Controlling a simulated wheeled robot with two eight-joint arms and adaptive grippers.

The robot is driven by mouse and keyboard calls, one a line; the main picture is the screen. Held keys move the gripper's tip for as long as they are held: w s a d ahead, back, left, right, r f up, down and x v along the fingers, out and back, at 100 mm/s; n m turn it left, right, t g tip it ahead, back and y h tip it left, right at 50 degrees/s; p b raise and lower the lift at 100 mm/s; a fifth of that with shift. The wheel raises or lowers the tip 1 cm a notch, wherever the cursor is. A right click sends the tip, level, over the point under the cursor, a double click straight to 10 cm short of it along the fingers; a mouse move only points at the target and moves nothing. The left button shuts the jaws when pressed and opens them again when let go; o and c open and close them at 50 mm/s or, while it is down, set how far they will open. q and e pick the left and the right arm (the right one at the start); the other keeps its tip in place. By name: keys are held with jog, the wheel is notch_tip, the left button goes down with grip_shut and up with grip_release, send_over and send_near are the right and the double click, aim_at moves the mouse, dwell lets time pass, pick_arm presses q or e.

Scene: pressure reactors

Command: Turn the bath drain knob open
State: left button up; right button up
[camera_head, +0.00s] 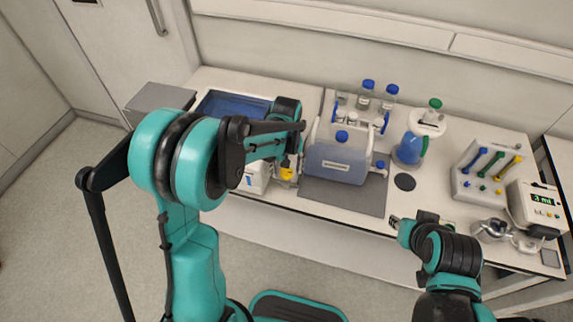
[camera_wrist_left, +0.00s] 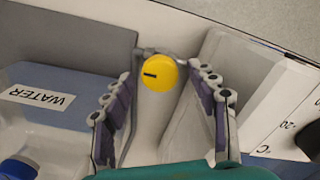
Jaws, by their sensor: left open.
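The yellow round drain knob (camera_wrist_left: 160,73) with a short dark mark sits at the top middle of the left wrist view, on a grey fitting. It also shows in the head view (camera_head: 287,174), low at the front of the bench. My left gripper (camera_wrist_left: 164,84) is open, with its dark padded fingers on either side of the knob. A gap shows between knob and fingers; whether they touch it cannot be told. In the head view the left gripper (camera_head: 292,150) reaches down over the knob, partly hiding it. My right gripper (camera_head: 399,221) is at the bench's front edge, its fingers small and unclear.
Bottles with blue caps (camera_head: 368,88) and a blue-filled flask (camera_head: 410,148) stand farther right.

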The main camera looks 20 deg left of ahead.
aim_at(287, 171)
pick_arm(q)
notch_tip(287, 171, up, 12)
dwell(0.4)
dwell(0.3)
jog(key=s+a+m+t, duration=0.1)
jog(key=s+m+t, duration=0.1)
jog(key=s, duration=0.6)
jog(key=s+a+r+m+t, duration=0.1)
jog(key=s+m+t, duration=0.2)
jog(key=s+t, duration=0.2)
jog(key=s, duration=0.3)
jog(key=shift+s+a, duration=0.35)
